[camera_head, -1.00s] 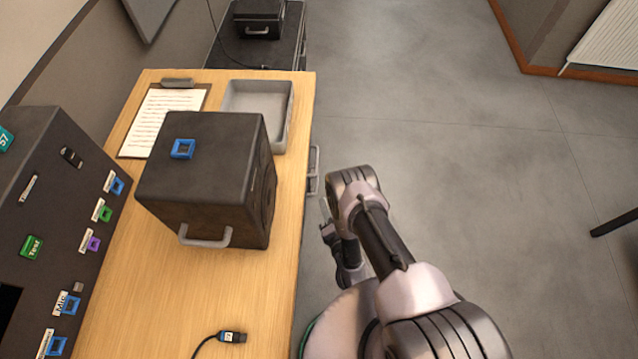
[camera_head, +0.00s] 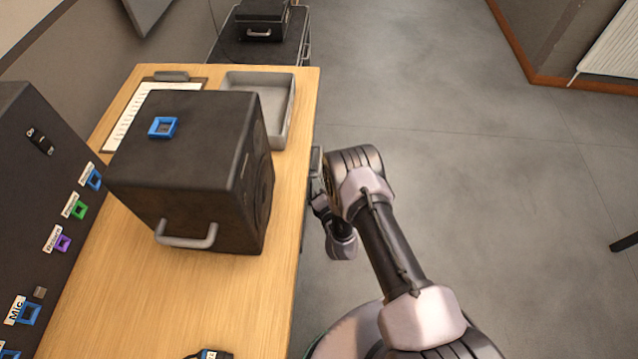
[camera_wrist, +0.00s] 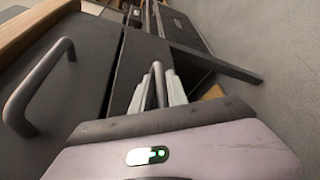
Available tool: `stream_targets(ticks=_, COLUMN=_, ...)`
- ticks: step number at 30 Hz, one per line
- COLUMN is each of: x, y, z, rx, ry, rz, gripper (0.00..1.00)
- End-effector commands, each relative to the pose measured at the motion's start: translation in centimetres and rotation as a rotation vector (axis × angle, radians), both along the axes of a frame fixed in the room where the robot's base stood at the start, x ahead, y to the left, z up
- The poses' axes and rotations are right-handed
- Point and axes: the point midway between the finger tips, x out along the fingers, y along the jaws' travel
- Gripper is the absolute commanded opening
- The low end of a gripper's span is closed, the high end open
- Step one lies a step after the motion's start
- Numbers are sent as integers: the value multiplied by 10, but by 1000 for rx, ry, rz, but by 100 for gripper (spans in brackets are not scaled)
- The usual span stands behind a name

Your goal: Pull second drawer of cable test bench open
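The cable test bench has a wooden top (camera_head: 240,290) and dark drawer fronts on its right side. In the wrist view the top drawer's grey handle (camera_wrist: 38,88) is at the left, below the wooden edge. The second drawer's front (camera_wrist: 138,58) is beside it, and its handle (camera_wrist: 159,75) stands between my gripper's two pale fingers. My gripper (camera_wrist: 158,92) looks open around this handle, with a finger on each side; firm contact is not visible. In the head view my gripper (camera_head: 320,206) is low beside the bench edge, partly hidden by my arm.
A black speaker box (camera_head: 190,150), a grey tray (camera_head: 278,92) and a clipboard (camera_head: 130,112) are on the bench. A dark labelled panel (camera_head: 35,190) stands at the left.

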Motion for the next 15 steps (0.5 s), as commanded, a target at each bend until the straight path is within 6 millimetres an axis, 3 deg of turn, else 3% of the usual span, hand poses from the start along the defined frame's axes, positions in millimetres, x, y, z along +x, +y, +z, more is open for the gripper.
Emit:
stream_targets(ticks=3, x=0, y=0, z=0, rx=0, ry=0, rz=0, gripper=0)
stream_targets(ticks=15, x=0, y=0, z=0, rx=0, ry=0, rz=0, gripper=0)
